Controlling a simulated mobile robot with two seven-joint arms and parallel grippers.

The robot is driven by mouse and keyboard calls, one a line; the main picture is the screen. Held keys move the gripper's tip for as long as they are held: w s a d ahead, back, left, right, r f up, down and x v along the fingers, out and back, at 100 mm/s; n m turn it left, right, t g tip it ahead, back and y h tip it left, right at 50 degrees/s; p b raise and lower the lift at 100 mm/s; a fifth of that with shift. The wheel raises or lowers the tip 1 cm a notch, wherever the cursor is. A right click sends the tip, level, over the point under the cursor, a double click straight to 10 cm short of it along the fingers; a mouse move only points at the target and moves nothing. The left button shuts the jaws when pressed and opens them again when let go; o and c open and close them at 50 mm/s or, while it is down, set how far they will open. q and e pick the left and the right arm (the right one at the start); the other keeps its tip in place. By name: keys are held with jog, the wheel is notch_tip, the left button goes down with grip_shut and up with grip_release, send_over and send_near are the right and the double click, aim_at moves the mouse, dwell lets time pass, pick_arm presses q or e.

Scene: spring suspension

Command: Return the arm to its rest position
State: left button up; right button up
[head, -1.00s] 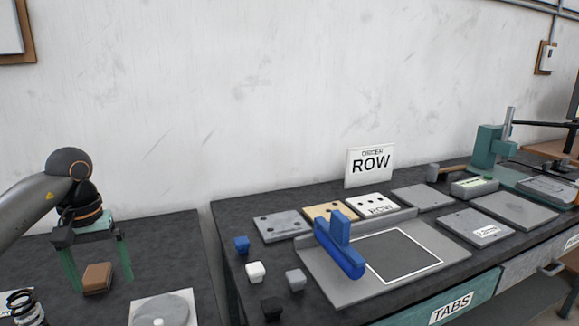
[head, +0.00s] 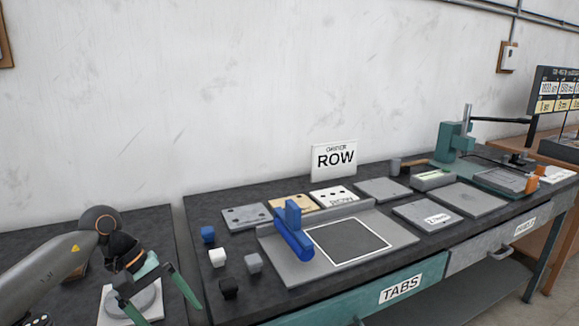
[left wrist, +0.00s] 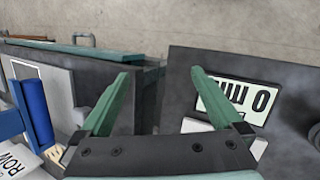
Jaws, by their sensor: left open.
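My left gripper (head: 168,308) is open and empty in the head view. It is tilted, its fingers pointing down and to the right, in front of the right part of the left bench. Its arm comes in from the left edge. In the left wrist view the two green fingers (left wrist: 160,76) are spread wide with nothing between them. Behind them is the gap between two dark bench surfaces. My right gripper is not in view.
A pale round plate (head: 146,301) sits behind the gripper. A numeric display (left wrist: 236,100) shows in the wrist view.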

pick_arm(q)
jog(key=s+d+r+n+t+h+p, duration=0.1)
jog(key=s+d+n+t+h+p, duration=0.1)
jog(key=d+n+h, duration=0.65)
jog(key=s+d+r+n+t+h+p, duration=0.15)
jog(key=d+n+h, duration=0.35)
jog(key=d+n, duration=0.6)
jog(key=s+a+f+n+t+y+p, duration=0.15)
jog(key=f+n+t+y, duration=0.4)
jog(key=n, duration=0.85)
jog(key=a+f+n+t+y, duration=0.4)
jog(key=n+t, duration=0.3)
jog(key=n, duration=0.6)
jog(key=s+a+f+n+g+y+p, duration=0.1)
jog(key=s+a+f+n+g+y, duration=0.1)
jog(key=s+f+n, duration=0.5)
jog(key=s+a+f+n+g+y, duration=0.3)
jog(key=s+f+n+g+y, duration=0.1)
jog(key=s+f+n, duration=0.3)
jog(key=shift+s+n+y+p, duration=0.3)
jog(key=shift+n+y+p, duration=0.1)
jog(key=shift+n, duration=0.15)
